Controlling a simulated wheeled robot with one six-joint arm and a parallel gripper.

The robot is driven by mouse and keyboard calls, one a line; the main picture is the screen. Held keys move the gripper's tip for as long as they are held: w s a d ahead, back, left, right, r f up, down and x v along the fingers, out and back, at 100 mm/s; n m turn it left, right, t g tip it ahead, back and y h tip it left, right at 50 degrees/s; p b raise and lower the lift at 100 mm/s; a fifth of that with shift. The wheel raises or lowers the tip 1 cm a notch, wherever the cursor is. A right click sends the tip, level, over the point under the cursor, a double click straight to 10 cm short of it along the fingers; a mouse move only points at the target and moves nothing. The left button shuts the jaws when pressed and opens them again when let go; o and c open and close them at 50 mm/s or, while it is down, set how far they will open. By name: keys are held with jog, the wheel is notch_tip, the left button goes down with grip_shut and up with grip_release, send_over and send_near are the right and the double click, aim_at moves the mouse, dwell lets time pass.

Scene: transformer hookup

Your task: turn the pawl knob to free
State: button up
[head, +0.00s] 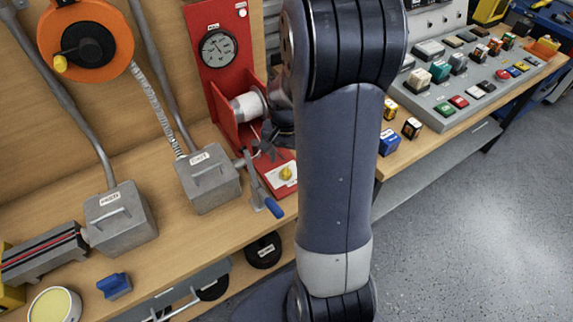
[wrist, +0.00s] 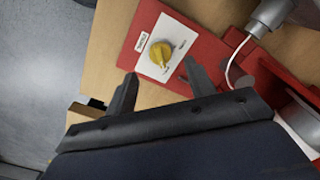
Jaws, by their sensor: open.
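The pawl knob is a yellow knob (head: 286,172) on a white plate at the front end of the red winch base. In the wrist view the knob (wrist: 160,54) sits on its white plate (wrist: 146,68), with small lettering too blurred to read, so I cannot tell its setting. My gripper (wrist: 160,76) is open and empty. Its two fingers point toward the knob, one on each side in the picture, and appear apart from it. In the head view my gripper (head: 272,146) is partly hidden behind my arm, close to the red base beside the knob.
A crank with a blue handle (head: 273,207) stands just left of the knob. The red winch frame (head: 220,85) carries a gauge (head: 217,48) and a white drum (head: 248,106). Grey boxes (head: 208,180) stand on the bench to the left. A button panel (head: 455,90) is at right.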

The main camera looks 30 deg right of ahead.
aim_at(286, 170)
jog(key=shift+f, duration=2.55)
jog(key=shift+c, duration=0.3)
jog(key=c, duration=0.9)
